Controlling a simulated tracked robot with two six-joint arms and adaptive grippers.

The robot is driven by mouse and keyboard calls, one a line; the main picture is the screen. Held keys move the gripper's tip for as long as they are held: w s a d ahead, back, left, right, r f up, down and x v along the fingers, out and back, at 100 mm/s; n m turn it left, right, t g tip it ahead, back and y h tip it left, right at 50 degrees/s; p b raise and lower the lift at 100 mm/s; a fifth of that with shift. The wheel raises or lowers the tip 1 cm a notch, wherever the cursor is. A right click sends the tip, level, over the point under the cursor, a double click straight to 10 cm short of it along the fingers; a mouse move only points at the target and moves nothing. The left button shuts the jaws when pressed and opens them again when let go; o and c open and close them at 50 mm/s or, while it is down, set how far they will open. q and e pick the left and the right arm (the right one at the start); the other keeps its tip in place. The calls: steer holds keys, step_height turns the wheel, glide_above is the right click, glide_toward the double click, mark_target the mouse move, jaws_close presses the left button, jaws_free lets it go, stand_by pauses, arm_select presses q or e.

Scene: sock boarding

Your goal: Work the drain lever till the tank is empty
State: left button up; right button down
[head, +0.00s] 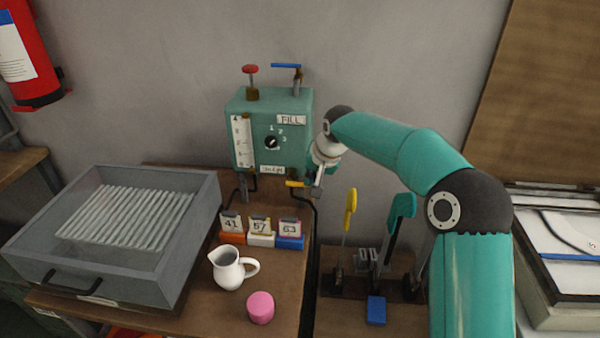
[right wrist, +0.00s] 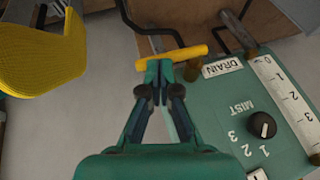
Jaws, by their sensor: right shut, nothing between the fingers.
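The teal tank (head: 270,110) stands against the wall. Its front has a white level scale (head: 242,141), a dial (head: 272,142) and FILL and DRAIN labels; the liquid level is too small to read. The yellow drain lever (head: 296,184) is low on the tank and lies crosswise below the DRAIN label; it also shows in the right wrist view (right wrist: 185,54). My right gripper (right wrist: 160,70) is shut and empty, its tips overlapping the yellow lever in that view. I cannot tell whether they touch it. My left gripper is not in view.
A grey bin (head: 110,235) with a ribbed rack stands left. A white pitcher (head: 228,268), a pink cylinder (head: 260,307) and numbered cards (head: 261,231) sit on the bench. Yellow-handled (head: 350,210) and teal-handled (head: 400,215) levers stand right. Red (head: 250,70) and blue (head: 286,66) handles top the tank.

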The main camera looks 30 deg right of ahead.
steer(key=p+v, duration=0.1)
steer(key=v, duration=1.2)
steer(key=shift+w+r+p, duration=0.15)
steer(key=shift+r+p, duration=0.15)
steer(key=shift+r, duration=0.05)
